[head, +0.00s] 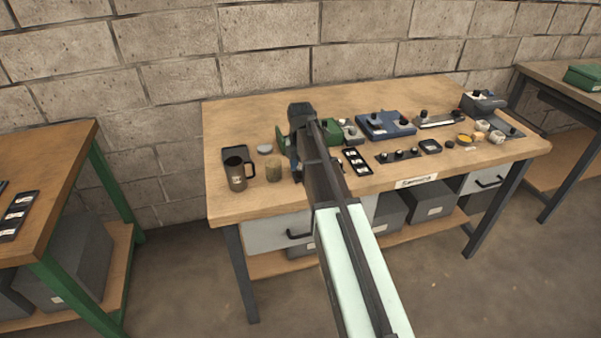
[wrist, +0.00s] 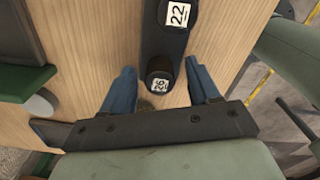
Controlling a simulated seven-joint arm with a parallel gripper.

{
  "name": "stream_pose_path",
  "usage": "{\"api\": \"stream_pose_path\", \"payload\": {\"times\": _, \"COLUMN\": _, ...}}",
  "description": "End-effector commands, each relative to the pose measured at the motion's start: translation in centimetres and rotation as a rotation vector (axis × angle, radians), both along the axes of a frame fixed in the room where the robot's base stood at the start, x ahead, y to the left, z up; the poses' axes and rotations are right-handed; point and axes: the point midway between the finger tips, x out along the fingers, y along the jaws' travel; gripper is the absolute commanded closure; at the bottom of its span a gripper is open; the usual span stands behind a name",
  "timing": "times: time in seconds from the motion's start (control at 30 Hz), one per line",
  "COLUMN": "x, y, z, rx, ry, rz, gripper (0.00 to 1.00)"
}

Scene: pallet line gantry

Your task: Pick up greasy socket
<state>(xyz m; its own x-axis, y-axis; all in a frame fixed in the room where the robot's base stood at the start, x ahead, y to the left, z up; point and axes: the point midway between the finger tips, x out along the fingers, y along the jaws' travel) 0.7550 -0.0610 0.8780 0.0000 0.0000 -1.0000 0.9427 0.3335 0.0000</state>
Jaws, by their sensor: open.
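In the wrist view a dark socket with a white label (wrist: 160,84), which seems to read 26, stands between my fingers. Another dark socket labelled 22 (wrist: 176,14) stands beyond it in the same dark holder (wrist: 163,45). I cannot tell from the surface which socket is the greasy one. My gripper (wrist: 160,66) is open, with one blue finger on each side of the nearer socket; no grip shows. In the head view my gripper (head: 295,165) is over the bench's left half, largely hidden by my arm. A dark rack with white labels (head: 355,160) lies to its right.
A blue device (head: 385,124), a dark strip with knobs (head: 398,156) and small cups (head: 482,126) stand right. The back-left bench top is clear.

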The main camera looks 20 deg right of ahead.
Motion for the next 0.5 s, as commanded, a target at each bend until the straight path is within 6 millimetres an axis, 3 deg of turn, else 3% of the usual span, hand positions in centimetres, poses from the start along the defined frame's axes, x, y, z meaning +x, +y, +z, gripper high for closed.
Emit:
{"api": "stream_pose_path", "payload": {"times": 0.1, "x": 0.00, "y": -0.01, "z": 0.04, "rx": 0.000, "ry": 0.000, "rz": 0.000, "gripper": 0.41}}
{"api": "stream_pose_path", "payload": {"times": 0.5, "x": 0.00, "y": -0.01, "z": 0.07, "rx": 0.000, "ry": 0.000, "rz": 0.000, "gripper": 0.79}}
